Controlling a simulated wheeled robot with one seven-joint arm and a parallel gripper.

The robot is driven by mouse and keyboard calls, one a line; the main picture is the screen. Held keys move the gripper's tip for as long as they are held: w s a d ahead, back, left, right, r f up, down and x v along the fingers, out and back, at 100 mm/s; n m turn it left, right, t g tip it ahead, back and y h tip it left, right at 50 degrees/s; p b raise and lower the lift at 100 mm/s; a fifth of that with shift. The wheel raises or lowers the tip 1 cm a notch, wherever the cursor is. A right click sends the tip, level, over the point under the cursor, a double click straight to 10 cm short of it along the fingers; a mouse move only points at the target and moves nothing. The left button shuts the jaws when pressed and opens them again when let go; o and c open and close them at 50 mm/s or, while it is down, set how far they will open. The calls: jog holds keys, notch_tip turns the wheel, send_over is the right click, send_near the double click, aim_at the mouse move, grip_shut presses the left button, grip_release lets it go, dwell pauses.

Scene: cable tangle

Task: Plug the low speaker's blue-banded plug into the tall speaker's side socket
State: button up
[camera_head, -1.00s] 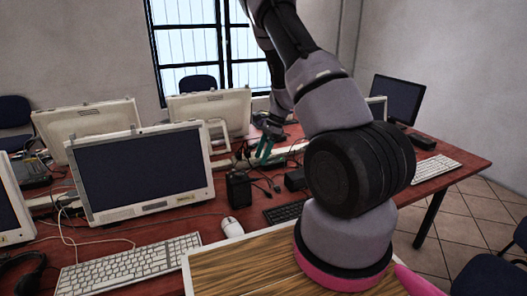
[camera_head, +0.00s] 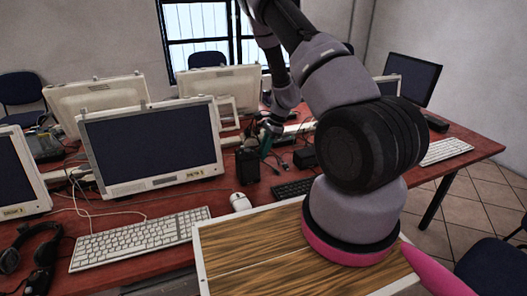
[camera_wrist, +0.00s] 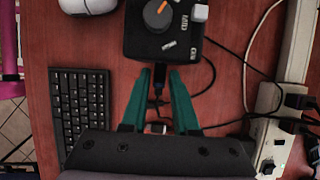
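The tall speaker (camera_head: 247,165) is a black box on the red desk. In the wrist view its top (camera_wrist: 138,45) shows a knob with an orange pointer. My gripper (camera_wrist: 159,75) has its teal fingertips beside the speaker's near side. It also shows in the head view (camera_head: 266,142), just right of the speaker. A dark plug or cable end (camera_wrist: 159,84) lies between the fingers and points at the speaker; contact with fingers or socket is unclear. No blue band is visible. The low speaker (camera_head: 304,158) is a black box to the right, hidden in the wrist view.
A pale power strip (camera_wrist: 268,95) with plugs and black cables lies right in the wrist view. A black keyboard (camera_wrist: 80,105) lies left, and a white mouse (camera_head: 240,202) stands in front of the tall speaker. Monitors (camera_head: 150,145) crowd the desk's left.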

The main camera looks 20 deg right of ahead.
grip_shut()
jog(key=o, duration=0.6)
grip_release()
jog(key=shift+c, duration=0.2)
jog(key=v, duration=1.1)
jog(key=s+a+r+n+t, duration=0.1)
jog(key=s+a+r+n, duration=0.15)
jog(key=r, duration=0.55)
jog(key=s+a+r+n+t, duration=0.1)
jog(key=s+a+r+n, duration=0.15)
jog(key=r, duration=0.65)
jog(key=s+a+r+n+t, duration=0.15)
jog(key=s+r, duration=0.25)
jog(key=r, duration=0.4)
jog(key=s+a+r+n+t+h, duration=0.1)
jog(key=s+r+n+t, duration=0.1)
jog(key=s+r, duration=0.3)
jog(key=s+a+r+n+t+h, duration=0.1)
jog(key=s+r+n, duration=0.4)
jog(key=s, duration=0.6)
jog(key=shift+s+a+r+t+h, duration=0.2)
jog(key=shift+s+r+t+h, duration=0.15)
jog(key=shift+r, duration=0.1)
